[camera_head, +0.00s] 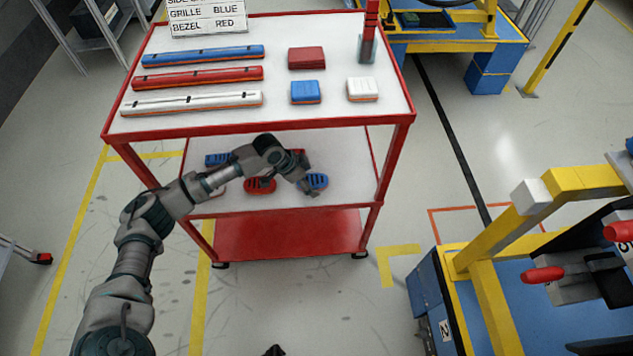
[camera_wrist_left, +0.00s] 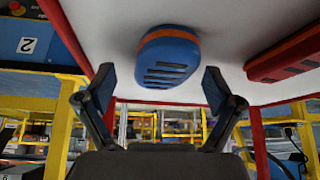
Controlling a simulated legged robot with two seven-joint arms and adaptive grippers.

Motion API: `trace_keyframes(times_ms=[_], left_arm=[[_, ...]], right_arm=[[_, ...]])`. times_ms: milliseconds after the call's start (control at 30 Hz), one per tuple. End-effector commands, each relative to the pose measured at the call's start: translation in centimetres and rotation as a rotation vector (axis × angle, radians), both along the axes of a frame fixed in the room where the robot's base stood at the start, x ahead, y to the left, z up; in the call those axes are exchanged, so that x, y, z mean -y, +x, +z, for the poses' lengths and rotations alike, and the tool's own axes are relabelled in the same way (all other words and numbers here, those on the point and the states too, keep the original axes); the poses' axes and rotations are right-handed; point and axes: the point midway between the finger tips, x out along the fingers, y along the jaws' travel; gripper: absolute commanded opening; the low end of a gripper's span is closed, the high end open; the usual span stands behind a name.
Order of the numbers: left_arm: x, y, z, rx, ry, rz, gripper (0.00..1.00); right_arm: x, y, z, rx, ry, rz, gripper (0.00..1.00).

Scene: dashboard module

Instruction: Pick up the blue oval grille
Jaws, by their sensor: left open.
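The blue oval grille (camera_head: 319,180) lies on the white middle shelf of the red cart, near its front right part. In the left wrist view the grille (camera_wrist_left: 168,58) has dark slots and an orange band, and appears ahead of the fingers, across the gap between them. My left gripper (camera_head: 306,186) is at the grille's left side in the head view, partly hidden by its own wrist. The left wrist view shows my left gripper (camera_wrist_left: 160,88) open, with nothing clamped. I cannot tell whether a finger touches the grille. My right gripper is not identifiable.
A red oval grille (camera_head: 260,185) lies left of my gripper; another blue grille (camera_head: 217,159) and a red part (camera_head: 298,153) lie farther back. The cart's white top shelf (camera_head: 215,112) overhangs them, holding several long bars and blocks. Red posts (camera_head: 386,165) bound the shelf.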

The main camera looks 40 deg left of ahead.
Motion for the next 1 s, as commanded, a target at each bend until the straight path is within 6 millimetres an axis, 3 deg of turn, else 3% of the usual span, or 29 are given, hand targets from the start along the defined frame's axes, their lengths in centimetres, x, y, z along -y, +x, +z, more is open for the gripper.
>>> trace_keyframes(times_ms=[67,300,667,800,867,1000], left_arm=[[-0.1,0.0,-0.1,-0.001,-0.002,0.002,0.87],[-0.2,0.0,-0.2,-0.002,-0.002,0.002,0.27],[0.0,0.0,0.1,-0.003,0.000,0.000,0.25],[-0.1,0.0,1.5,0.001,-0.001,0.001,0.25],[-0.1,0.0,2.3,0.003,-0.002,0.001,0.25],[0.0,-0.3,4.6,0.005,-0.001,0.000,0.25]], right_arm=[[-0.1,0.0,0.1,0.000,-0.001,0.000,0.40],[-0.2,0.4,-0.1,-0.004,-0.002,0.001,0.40],[-0.2,0.3,0.3,0.003,-0.001,0.001,0.40],[-0.1,-0.1,0.9,0.003,0.001,0.000,0.40],[0.0,-0.2,-0.1,-0.040,-0.003,-0.003,0.40],[0.2,-1.8,1.0,-0.036,0.001,-0.002,0.40]])
